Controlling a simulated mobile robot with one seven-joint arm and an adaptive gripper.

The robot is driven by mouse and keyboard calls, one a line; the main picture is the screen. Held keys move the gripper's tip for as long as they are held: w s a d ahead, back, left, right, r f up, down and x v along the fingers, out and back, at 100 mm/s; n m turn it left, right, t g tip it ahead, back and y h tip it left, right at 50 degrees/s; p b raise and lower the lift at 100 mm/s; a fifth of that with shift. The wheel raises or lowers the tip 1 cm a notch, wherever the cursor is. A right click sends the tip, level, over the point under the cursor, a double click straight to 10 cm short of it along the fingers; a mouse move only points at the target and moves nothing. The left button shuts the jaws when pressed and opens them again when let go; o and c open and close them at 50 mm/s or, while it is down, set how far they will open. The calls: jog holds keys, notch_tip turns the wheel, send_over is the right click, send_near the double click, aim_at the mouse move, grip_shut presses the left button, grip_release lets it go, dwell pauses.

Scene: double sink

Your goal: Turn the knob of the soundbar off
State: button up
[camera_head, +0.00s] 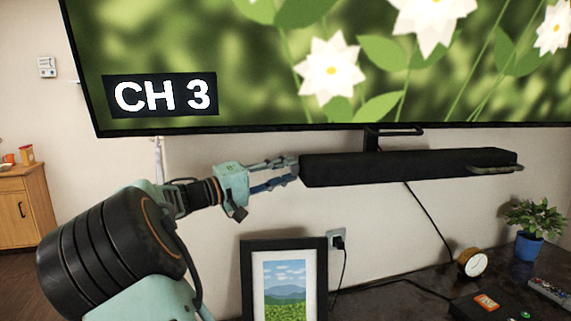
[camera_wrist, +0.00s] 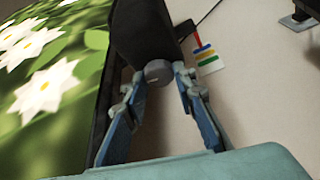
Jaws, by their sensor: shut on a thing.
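The black soundbar (camera_head: 400,167) hangs on the wall below the television. Its near end also shows in the wrist view (camera_wrist: 145,35). The round grey knob (camera_wrist: 158,72) sits on that end, with a light mark on its face. My gripper (camera_head: 293,170) is at the left end of the soundbar in the head view. In the wrist view my gripper (camera_wrist: 158,78) has one finger on each side of the knob, and it is shut on it.
The television (camera_head: 330,60) shows flowers and "CH 3" just above the soundbar.

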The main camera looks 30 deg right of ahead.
jog(key=shift+r+n+y+p, duration=0.15)
jog(key=shift+n+y+p, duration=0.35)
jog(key=shift+n+p, duration=0.75)
jog(key=shift+n, duration=0.25)
jog(key=o, duration=1.1)
jog(key=shift+o, duration=0.2)
jog(key=shift+a, duration=0.15)
jog(key=a, duration=1.1)
jog(key=shift+a, duration=0.4)
jog(key=shift+d, duration=0.1)
